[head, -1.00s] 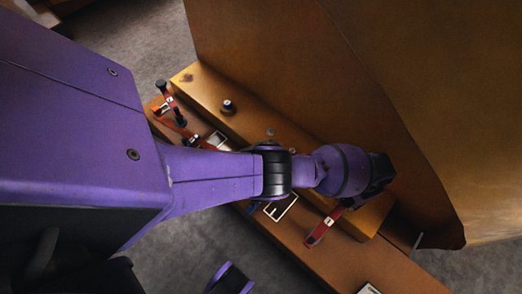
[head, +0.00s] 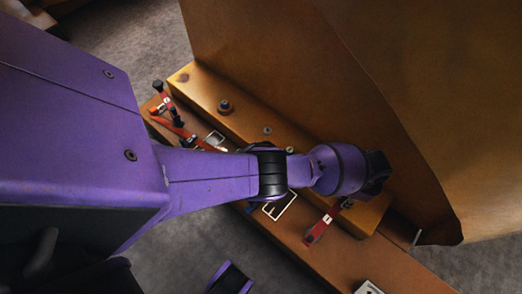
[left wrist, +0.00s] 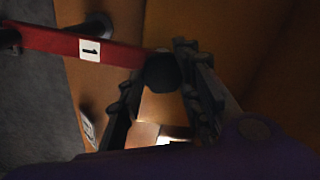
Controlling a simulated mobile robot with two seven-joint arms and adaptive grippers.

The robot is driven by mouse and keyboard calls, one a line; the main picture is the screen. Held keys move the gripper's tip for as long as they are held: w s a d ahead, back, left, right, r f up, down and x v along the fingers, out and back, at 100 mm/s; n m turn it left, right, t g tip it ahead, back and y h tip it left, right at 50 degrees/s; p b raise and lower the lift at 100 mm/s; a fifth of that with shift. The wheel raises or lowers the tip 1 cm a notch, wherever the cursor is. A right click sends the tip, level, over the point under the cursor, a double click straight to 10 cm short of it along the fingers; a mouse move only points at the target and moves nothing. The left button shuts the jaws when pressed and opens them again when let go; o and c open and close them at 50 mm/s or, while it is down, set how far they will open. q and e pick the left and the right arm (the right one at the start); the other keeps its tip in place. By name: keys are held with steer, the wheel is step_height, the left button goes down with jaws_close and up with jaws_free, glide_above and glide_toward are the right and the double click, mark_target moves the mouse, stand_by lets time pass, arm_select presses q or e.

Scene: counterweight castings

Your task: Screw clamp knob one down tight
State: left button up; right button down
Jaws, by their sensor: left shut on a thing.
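Clamp knob one (left wrist: 162,73) is a dark round knob at the end of the red clamp arm marked 1 (left wrist: 60,43) in the left wrist view. My left gripper (left wrist: 160,78) is shut on this knob, one black finger on each side. In the head view, the red clamp arm (head: 318,229) sticks out toward the lower left from under my left gripper (head: 366,188). My own wrist hides the knob and fingertips there. I cannot tell how far down the knob is screwed.
A long brown ledge (head: 205,90) runs under my left arm, beside a large brown upright panel (head: 290,60). Another red clamp (head: 168,122) with black knobs stands at its far left. A dark peg (head: 224,106) stands on the ledge. Grey floor lies in front.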

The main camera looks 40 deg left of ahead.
arm_select(q)
steer(key=shift+s, duration=0.25)
steer(key=shift+d, duration=0.1)
steer(key=o, duration=0.9)
steer(key=shift+o, duration=1)
steer(key=shift+w+r, duration=0.15)
steer(key=shift+w, duration=0.05)
step_height(320, 180, up, 12)
steer(key=shift+s, duration=0.1)
